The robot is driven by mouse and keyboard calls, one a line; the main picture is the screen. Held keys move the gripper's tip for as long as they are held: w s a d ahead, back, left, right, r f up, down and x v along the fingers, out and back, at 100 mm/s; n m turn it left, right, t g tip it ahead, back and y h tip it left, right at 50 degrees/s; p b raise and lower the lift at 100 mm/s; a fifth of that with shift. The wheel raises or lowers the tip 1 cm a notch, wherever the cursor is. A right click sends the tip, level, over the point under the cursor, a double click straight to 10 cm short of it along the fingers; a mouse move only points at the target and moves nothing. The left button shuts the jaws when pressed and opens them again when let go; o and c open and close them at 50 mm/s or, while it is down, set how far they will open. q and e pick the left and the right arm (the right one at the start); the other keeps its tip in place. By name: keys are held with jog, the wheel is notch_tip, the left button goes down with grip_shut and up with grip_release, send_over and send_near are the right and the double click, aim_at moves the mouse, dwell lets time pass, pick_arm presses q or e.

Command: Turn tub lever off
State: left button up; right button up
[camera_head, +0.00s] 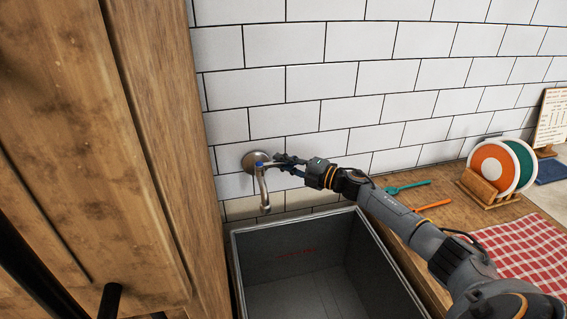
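A metal wall tap (264,188) with a round plate (252,160) is fixed to the white tiles, its spout hanging down over a grey tub (298,285). The lever is small and partly hidden behind my gripper, so its position cannot be made out clearly. My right gripper (279,161) reaches in from the right and is at the tap's upper part, touching or very close to it. Its fingers are too small to show whether they are open or shut. My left gripper is not in view.
A wooden cabinet (165,150) stands close on the left of the tub. On the counter (445,195) to the right are a teal utensil (405,187), an orange utensil (433,205), a rack with plates (490,192) and a red checked cloth (525,250).

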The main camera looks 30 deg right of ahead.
jog(key=shift+o, duration=1.1)
jog(key=v, duration=1.2)
jog(key=shift+f, duration=0.15)
